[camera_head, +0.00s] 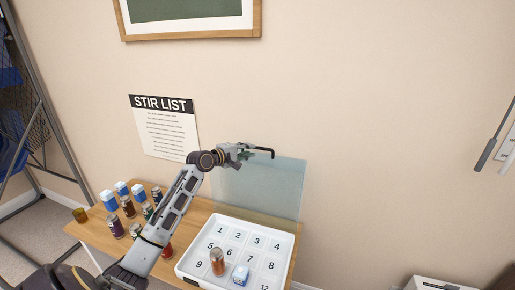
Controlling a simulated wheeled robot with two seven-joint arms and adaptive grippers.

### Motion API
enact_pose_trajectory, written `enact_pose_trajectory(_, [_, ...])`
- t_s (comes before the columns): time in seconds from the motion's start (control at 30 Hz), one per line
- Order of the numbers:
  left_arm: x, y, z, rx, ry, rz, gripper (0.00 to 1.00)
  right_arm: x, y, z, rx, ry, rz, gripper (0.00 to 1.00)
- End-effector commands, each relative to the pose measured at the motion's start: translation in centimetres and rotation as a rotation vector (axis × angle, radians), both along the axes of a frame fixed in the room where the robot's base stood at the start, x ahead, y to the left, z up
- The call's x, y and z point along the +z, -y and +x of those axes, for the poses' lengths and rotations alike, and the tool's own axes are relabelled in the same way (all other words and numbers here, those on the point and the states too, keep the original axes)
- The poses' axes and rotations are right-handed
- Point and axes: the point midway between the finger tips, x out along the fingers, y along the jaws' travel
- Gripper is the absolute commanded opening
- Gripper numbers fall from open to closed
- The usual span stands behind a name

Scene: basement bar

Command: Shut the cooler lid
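The cooler is a shallow white tray (184,268) with numbered cells, standing on the wooden table. Its clear, bluish lid (262,192) stands upright along the tray's back edge, so the cooler is open. An orange-brown can (217,262) and a small blue-and-white carton (240,275) stand in the front cells. My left arm reaches across from the lower left. Its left gripper (259,155) is at the lid's top edge, with dark fingers apart and nothing seen between them. I cannot tell whether it touches the lid.
Several bottles, cans and blue-and-white cartons (109,201) stand left of the tray on the wooden table (97,238), partly behind my arm. A poster reading "STIR LIST" (165,128) hangs on the wall behind. A metal rack (40,100) stands at the far left.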

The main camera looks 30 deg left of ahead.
Motion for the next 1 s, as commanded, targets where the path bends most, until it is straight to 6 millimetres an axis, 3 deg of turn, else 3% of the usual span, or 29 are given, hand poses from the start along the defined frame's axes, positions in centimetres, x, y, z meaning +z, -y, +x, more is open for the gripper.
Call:
enact_pose_trajectory(0.6, [-1.1,0.9,5.2,-0.001,0.0,-0.002,0.21,1.0,0.0,0.0,0.0,0.0,0.0,0.4])
enact_pose_trajectory(1.0, [-1.4,1.1,6.5,0.0,0.0,0.0,0.21,1.1,0.0,0.0,0.0,0.0,0.0,0.4])
